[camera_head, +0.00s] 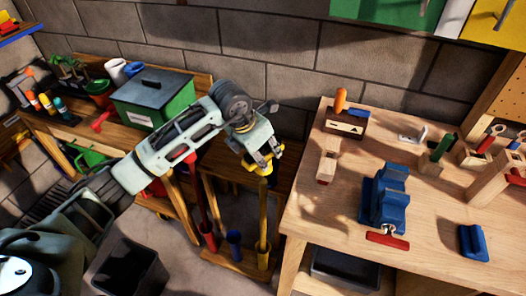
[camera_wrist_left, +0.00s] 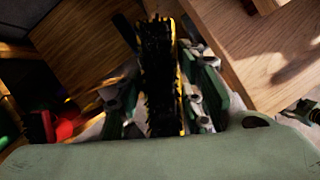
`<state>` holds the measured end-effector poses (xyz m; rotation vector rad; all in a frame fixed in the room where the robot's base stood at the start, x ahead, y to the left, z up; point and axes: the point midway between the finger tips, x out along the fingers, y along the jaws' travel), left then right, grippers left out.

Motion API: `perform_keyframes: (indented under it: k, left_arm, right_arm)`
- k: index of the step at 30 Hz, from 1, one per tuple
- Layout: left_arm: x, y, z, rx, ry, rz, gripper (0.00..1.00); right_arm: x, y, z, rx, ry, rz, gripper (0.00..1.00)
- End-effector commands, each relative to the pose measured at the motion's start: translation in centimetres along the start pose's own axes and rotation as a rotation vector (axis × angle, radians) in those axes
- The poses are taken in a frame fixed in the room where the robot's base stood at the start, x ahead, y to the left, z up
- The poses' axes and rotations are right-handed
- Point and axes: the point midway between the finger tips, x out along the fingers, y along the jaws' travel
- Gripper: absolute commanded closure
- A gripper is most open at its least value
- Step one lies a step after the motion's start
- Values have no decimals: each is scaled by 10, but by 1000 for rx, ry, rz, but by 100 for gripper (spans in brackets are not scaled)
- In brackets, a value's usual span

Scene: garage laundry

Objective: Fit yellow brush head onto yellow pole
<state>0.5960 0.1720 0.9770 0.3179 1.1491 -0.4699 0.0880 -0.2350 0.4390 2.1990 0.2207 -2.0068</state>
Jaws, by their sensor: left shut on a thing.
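My left gripper (camera_head: 262,157) is shut on the yellow brush head (camera_head: 264,169). In the left wrist view the brush head (camera_wrist_left: 161,80) shows its black bristles and yellow edges between the two fingers (camera_wrist_left: 163,100). The yellow pole (camera_head: 263,215) stands upright in a yellow holder of the low wooden rack. The brush head is at the pole's upper end. I cannot tell whether they touch, as the gripper and brush head cover the pole's top. My right gripper is not in view.
A red pole (camera_head: 201,205) and a blue holder (camera_head: 234,241) are left of the yellow pole. The workbench (camera_head: 310,205) with a blue vise (camera_head: 385,200) is close on the right. A green box (camera_head: 152,97) stands on the left table. A block wall is behind.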

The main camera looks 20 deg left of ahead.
Motion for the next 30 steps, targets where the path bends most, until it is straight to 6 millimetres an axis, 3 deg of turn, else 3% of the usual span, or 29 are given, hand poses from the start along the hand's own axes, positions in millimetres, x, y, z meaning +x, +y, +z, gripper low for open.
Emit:
perform_keyframes:
  k: [30]
  left_arm:
    - [49,0,-20,0,-1,1,93]
  right_arm:
    - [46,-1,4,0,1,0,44]
